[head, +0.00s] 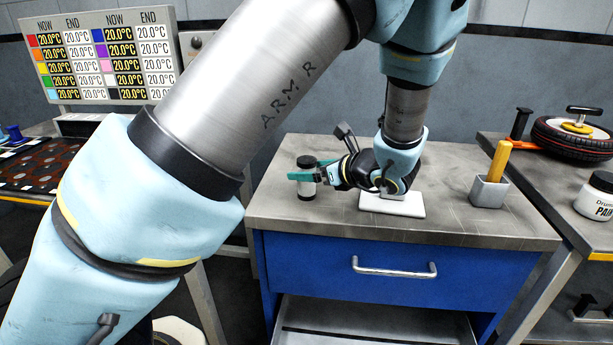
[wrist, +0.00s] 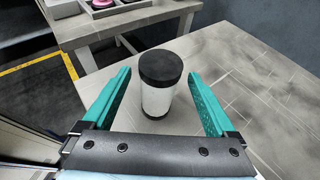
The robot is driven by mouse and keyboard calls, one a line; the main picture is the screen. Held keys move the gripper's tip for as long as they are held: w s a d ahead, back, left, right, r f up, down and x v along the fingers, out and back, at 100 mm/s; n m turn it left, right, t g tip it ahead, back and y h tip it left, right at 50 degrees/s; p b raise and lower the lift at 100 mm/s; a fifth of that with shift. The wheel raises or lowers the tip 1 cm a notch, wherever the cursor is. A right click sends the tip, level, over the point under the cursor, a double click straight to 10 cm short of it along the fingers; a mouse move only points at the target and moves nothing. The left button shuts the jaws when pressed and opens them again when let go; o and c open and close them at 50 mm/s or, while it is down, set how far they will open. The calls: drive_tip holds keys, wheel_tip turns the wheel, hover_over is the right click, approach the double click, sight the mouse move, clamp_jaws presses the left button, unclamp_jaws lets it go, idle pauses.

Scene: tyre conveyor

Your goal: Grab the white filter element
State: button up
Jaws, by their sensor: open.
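The white filter element (head: 306,180) is a short upright cylinder with black end caps. It stands on the left part of the grey bench top in the head view. In the wrist view the filter (wrist: 158,88) stands between the two teal fingers, with a gap on each side. My gripper (head: 303,171) reaches it from the right with its jaws around it in the head view. In the wrist view my gripper (wrist: 158,92) is open, and the filter's lower front is near the palm. The far finger is partly hidden behind the filter in the head view.
The bench (head: 465,223) has a blue drawer below. A white plate-like base (head: 392,205) lies under my wrist, and a grey holder (head: 489,192) with a yellow handle stands at right. A wheel (head: 572,138) and paint jar (head: 597,197) are on the right table. The bench front is clear.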

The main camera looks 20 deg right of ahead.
drive_tip(key=p+x, duration=0.1)
drive_tip(key=x, duration=0.3)
drive_tip(key=shift+w+a, duration=0.1)
drive_tip(key=shift+a, duration=0.05)
drive_tip(key=shift+c, duration=0.2)
drive_tip(key=c, duration=1.4)
drive_tip(key=shift+r, duration=0.1)
